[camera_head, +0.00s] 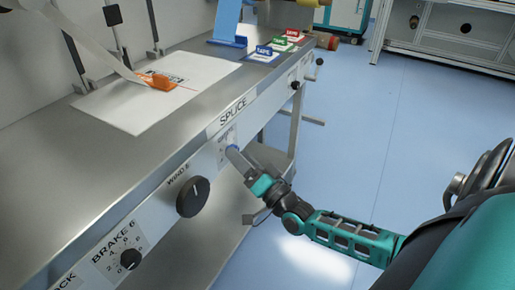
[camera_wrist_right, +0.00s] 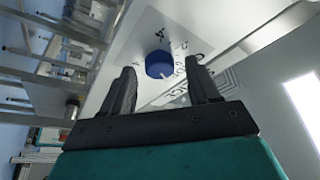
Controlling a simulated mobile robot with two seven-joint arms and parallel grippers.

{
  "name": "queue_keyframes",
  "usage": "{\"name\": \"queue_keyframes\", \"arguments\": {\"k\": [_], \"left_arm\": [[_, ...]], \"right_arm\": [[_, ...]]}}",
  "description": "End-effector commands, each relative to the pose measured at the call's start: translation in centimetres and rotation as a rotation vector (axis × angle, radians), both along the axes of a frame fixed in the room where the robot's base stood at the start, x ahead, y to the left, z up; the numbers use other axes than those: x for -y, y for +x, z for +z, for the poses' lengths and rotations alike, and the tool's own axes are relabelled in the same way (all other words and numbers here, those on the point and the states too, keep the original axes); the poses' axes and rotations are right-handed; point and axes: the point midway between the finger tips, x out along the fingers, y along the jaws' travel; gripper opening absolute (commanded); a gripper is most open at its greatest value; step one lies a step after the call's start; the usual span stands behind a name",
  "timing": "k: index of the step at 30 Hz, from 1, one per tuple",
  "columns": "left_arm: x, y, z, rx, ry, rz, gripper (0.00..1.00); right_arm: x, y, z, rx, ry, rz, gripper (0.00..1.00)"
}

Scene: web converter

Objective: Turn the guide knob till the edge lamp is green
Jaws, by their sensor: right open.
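The guide knob (camera_wrist_right: 159,64) is a small round blue knob on a pale plate with a printed number scale. In the right wrist view that gripper (camera_wrist_right: 161,71) is open, with one finger on each side of the knob near the fingertips. I cannot tell whether the fingers touch it. My left gripper is not in view. I cannot make out an edge lamp in either view.
A large black knob (camera_head: 193,197) and a smaller BRAKE knob (camera_head: 131,259) are on the panel to the left. An orange tool (camera_head: 158,81) lies on a white sheet (camera_head: 130,108) on the metal tabletop. Open blue floor (camera_head: 370,130) is to the right.

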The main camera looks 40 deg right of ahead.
Motion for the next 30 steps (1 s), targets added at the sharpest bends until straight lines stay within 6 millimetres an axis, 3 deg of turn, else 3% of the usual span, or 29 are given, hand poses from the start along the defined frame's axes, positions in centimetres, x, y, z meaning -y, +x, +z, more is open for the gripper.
{"name": "queue_keyframes", "arguments": {"k": [15,21,30], "left_arm": [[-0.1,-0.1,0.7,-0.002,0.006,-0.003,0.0],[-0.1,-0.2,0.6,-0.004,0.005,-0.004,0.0],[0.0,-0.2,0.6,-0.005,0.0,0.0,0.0]], "right_arm": [[1.0,-9.8,-2.8,-0.005,0.0,0.001,0.6],[1.2,-11.4,-3.2,-0.003,0.0,0.0,0.6],[1.3,-11.5,-3.3,-0.001,0.0,0.0,0.6]]}}
